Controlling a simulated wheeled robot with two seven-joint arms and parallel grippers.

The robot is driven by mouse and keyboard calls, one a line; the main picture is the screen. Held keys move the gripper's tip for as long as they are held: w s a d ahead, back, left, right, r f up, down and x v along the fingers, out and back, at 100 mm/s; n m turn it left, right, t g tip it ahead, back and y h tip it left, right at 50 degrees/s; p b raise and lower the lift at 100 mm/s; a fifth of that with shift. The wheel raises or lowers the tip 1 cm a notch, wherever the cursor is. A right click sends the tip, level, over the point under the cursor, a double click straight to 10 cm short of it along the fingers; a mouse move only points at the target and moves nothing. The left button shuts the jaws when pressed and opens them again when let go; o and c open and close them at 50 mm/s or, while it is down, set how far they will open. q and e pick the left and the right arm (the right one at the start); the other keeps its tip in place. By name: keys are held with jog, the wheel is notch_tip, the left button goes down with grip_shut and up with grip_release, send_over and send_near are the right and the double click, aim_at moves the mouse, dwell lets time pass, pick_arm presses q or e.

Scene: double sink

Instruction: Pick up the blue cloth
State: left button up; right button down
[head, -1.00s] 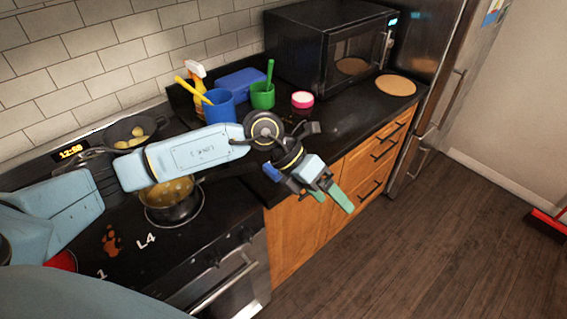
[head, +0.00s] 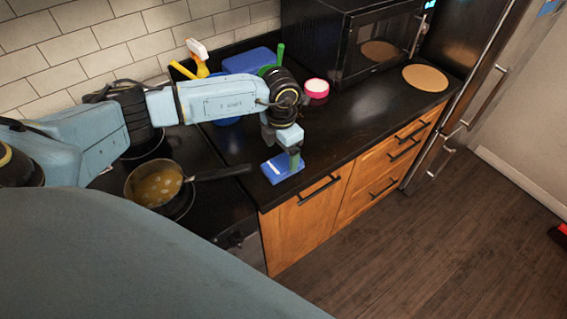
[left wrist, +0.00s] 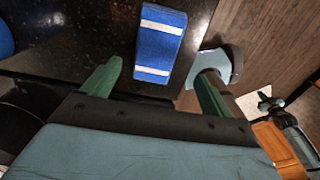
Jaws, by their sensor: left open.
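The blue cloth (head: 283,168) is a small flat rectangle with white stripes, lying at the front edge of the black counter, right of the stove. My left gripper (head: 291,153) is above it, pointing down, and partly covers it in the head view. In the left wrist view the cloth (left wrist: 162,42) shows ahead of and between the two green fingers of my open left gripper (left wrist: 160,74). Nothing is held between them. Whether a finger touches the cloth is not clear.
A pot (head: 154,184) of yellowish food stands on the stove, its handle pointing toward the cloth. A spray bottle (head: 198,58), blue box (head: 250,60), pink-and-white jar (head: 316,88), microwave (head: 375,45) and round board (head: 425,77) are farther back. The counter right of the cloth is clear.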

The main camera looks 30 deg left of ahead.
aim_at(282, 163)
pick_arm(q)
jog(key=shift+w+f, duration=0.1)
jog(key=shift+f, duration=0.85)
jog(key=f, duration=0.3)
jog(key=shift+w+a+f+p, duration=0.15)
jog(key=shift+w+a+p, duration=0.05)
jog(key=shift+w+p, duration=0.2)
jog(key=shift+s+f, duration=0.1)
jog(key=shift+f, duration=0.3)
jog(key=c, duration=1.1)
jog(key=shift+o, duration=0.2)
notch_tip(282, 163, up, 10)
jog(key=b, duration=0.1)
jog(key=o, duration=0.4)
jog(key=c, duration=0.3)
pick_arm(e)
jog(key=w, duration=0.3)
